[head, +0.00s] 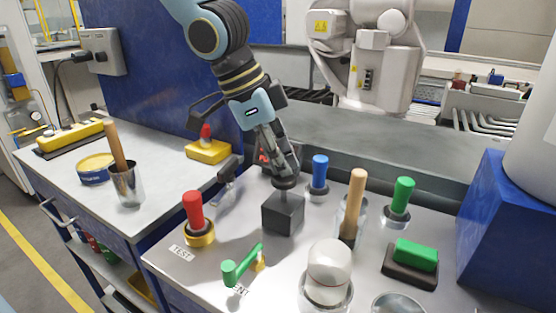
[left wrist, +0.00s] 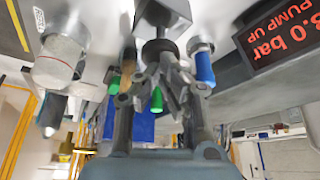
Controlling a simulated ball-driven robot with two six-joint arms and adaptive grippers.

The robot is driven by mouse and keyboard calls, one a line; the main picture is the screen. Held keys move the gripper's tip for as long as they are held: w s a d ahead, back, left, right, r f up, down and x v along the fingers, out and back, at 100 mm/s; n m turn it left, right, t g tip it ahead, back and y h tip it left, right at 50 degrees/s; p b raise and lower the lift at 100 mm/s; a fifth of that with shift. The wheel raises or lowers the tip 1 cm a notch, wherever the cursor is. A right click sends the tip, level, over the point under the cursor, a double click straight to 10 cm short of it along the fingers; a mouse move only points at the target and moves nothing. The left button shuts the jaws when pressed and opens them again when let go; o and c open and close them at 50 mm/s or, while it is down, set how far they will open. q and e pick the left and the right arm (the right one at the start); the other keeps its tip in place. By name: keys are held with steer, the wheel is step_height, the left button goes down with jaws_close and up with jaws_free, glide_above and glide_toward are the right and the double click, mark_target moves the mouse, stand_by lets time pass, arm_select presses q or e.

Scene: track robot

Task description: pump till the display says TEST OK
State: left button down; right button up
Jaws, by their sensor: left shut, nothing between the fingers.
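My left gripper (head: 285,179) is shut and empty, pointing down at the dark round knob (head: 286,184) on the pump's stem. The fingertips are at the knob; I cannot tell whether they touch it. The stem rises from a dark box (head: 284,213) on the bench. In the left wrist view the closed fingers (left wrist: 163,72) are by the knob (left wrist: 159,48). The display (left wrist: 285,33) there reads "3.0 bar PUMP UP" in red, its first digit partly cut off. In the head view the display is mostly hidden behind the gripper. My right gripper is not in view.
Close around stand a red knob (head: 194,208) by a TEST label, a green lever (head: 241,266), a blue handle (head: 320,171), a wooden handle (head: 354,200) in a metal cup and a white-domed jar (head: 329,265). A green block (head: 415,255) and a green handle (head: 403,193) are to the right.

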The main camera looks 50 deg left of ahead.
arm_select(q)
steer(key=shift+f+b, duration=1)
steer(key=shift+f, duration=0.25)
steer(key=shift+r+p, duration=1.8)
steer(key=shift+r, duration=0.05)
steer(key=shift+f, duration=0.2)
steer(key=shift+f+b, duration=1.55)
steer(key=shift+b, duration=0.15)
steer(key=shift+r+p, duration=1.6)
steer(key=shift+r, duration=0.15)
step_height(320, 180, up, 6)
steer(key=p, duration=0.6)
